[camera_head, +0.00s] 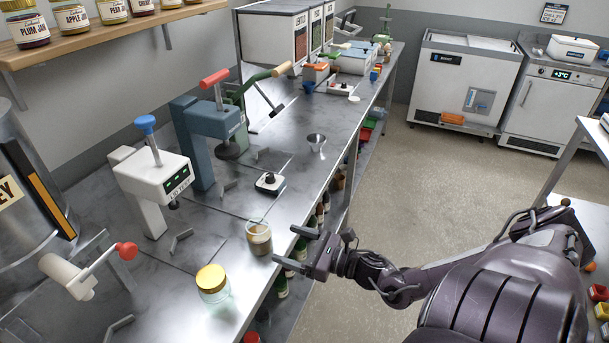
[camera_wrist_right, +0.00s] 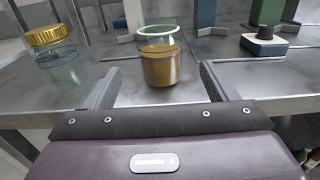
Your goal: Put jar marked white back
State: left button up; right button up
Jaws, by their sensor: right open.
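A clear glass jar (camera_head: 259,240) with a pale whitish rim and brown contents stands upright and lidless near the steel counter's front edge. In the right wrist view this jar (camera_wrist_right: 160,68) is ahead, roughly centred between the fingers. A second jar (camera_head: 213,285), clear with a gold lid, stands to its left; it also shows in the right wrist view (camera_wrist_right: 55,55). I cannot read a mark on either jar. My right gripper (camera_head: 291,245) is open and empty at the counter's edge, just short of the brown-filled jar, apart from it. My left gripper is out of view.
The counter (camera_head: 225,205) holds a white press (camera_head: 150,175), a blue press (camera_head: 205,140), a small black-and-white device (camera_head: 269,183) and a metal cup (camera_head: 316,142). Labelled jars stand on a wooden shelf (camera_head: 120,28). Bottles sit below the counter. Open floor lies to the right.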

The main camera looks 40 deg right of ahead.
jog(key=s+d+f+m+g+h, duration=0.1)
jog(key=s+d+f+m+h, duration=0.1)
jog(key=d+f+m+h, duration=0.35)
jog(key=s+d+f+m+g+h, duration=0.1)
jog(key=s+d+f+m+h, duration=0.2)
jog(key=d+f+m, duration=0.5)
jog(key=s+a+f+m+g+h, duration=0.1)
jog(key=s+f+m+g, duration=0.1)
jog(key=s+f+m, duration=0.3)
jog(key=a+f+m+g, duration=0.1)
jog(key=f+m, duration=0.1)
jog(key=f, duration=0.5)
jog(key=s+f+m+g+h, duration=0.1)
jog(key=s+f+m+g, duration=0.1)
jog(key=s+f+m, duration=0.3)
jog(key=s+a+f+m+g, duration=0.4)
jog(key=s+a+f+m, duration=0.3)
jog(key=f, duration=0.4)
jog(key=s+a+f+m+g+y, duration=0.1)
jog(key=s+a+f+m+g, duration=0.1)
jog(key=s+a, duration=0.4)
jog(key=s+a+f+m+g+y, duration=0.2)
jog(key=s+a+f, duration=0.3)
jog(key=a, duration=0.7)
jog(key=shift+s+f+m+g, duration=0.15)
jog(key=shift+s+m+g, duration=0.15)
jog(key=shift+s+m, duration=0.6)
